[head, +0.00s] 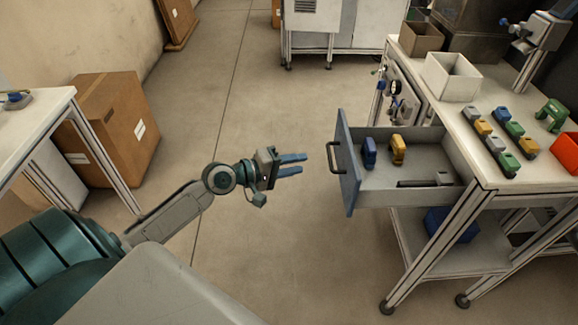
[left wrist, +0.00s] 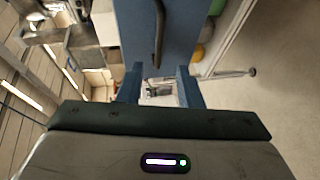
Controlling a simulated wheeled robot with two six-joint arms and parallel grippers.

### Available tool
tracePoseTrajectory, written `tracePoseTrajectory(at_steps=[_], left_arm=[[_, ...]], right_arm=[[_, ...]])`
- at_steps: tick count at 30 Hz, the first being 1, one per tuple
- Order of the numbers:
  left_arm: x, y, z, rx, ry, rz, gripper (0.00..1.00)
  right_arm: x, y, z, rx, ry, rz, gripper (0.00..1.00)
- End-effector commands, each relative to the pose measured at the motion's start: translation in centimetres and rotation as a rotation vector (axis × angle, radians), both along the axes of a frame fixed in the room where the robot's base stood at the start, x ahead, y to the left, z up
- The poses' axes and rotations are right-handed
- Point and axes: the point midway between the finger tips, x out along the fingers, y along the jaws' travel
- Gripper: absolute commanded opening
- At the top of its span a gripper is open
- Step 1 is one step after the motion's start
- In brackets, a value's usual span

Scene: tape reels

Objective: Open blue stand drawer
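The stand drawer with its blue front (head: 348,185) is pulled out from the white-topped stand at the right. Its dark bar handle (head: 332,158) faces my left gripper (head: 292,165). A blue reel (head: 369,153), a yellow reel (head: 397,150) and a dark bar-like item (head: 425,183) lie inside the drawer. My left gripper is open and empty, a short way left of the handle and apart from it. In the left wrist view, the blue front (left wrist: 185,35) and handle (left wrist: 159,35) show beyond the two parted blue fingers (left wrist: 160,88). My right gripper is not in view.
The stand's top (head: 475,165) holds a white bin (head: 451,77), several coloured reels and a red bin (head: 567,152). A blue item (head: 450,224) sits on the lower shelf. A cardboard box (head: 113,125) stands at the left. The floor between is clear.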

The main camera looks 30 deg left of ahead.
Motion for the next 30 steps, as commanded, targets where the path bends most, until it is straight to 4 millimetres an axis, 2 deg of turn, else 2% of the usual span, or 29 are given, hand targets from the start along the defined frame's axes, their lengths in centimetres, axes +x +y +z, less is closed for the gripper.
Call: tracePoseTrajectory(at_steps=[7,25,28,30], left_arm=[[-1.3,0.8,0.3,0.000,0.001,-0.001,0.33],[-1.4,0.9,0.2,0.001,0.000,0.001,0.33],[-1.1,1.6,-1.2,0.034,0.007,0.021,0.33],[-0.8,2.7,-3.8,0.090,0.020,0.053,0.33]], right_arm=[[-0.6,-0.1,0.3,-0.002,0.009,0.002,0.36],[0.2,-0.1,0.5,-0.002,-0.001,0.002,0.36],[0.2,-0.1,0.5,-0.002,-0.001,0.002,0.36],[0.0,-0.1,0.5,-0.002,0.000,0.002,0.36]])
